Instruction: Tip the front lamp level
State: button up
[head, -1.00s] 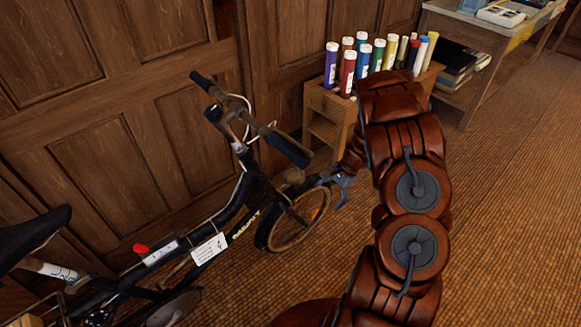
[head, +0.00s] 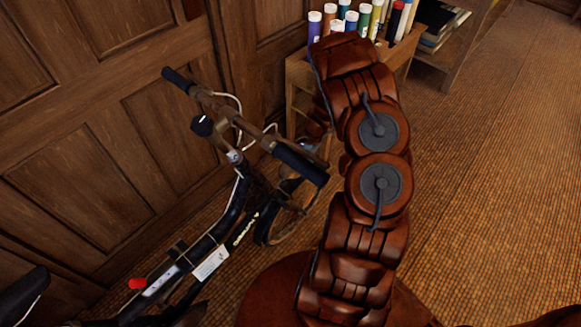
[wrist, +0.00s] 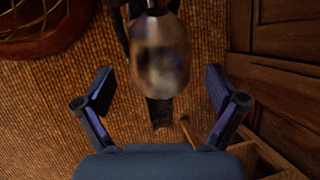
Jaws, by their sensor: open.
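The front lamp (wrist: 160,55) is a rounded, shiny metal housing at the top middle of the wrist view. My gripper (wrist: 158,82) is open, with one blue-grey finger on each side of the lamp's lower end in the picture. I see gaps between the fingers and the lamp, and no contact. How far the lamp is tilted is hard to tell. In the head view my arm hides the gripper.
The bicycle leans near a panelled wooden wall (head: 100,130). A wooden rack (head: 297,75) with several coloured tubes stands behind my arm, beside a low shelf (head: 440,68). The right handlebar grip (head: 300,163) sticks out close to my arm. The floor to the right (head: 490,200) is clear.

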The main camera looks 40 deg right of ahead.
aim_at(291, 169)
jog(key=shift+x, duration=1.7)
jog(key=shift+a, duration=0.1)
jog(key=c, duration=1.7)
jog(key=shift+o, duration=0.2)
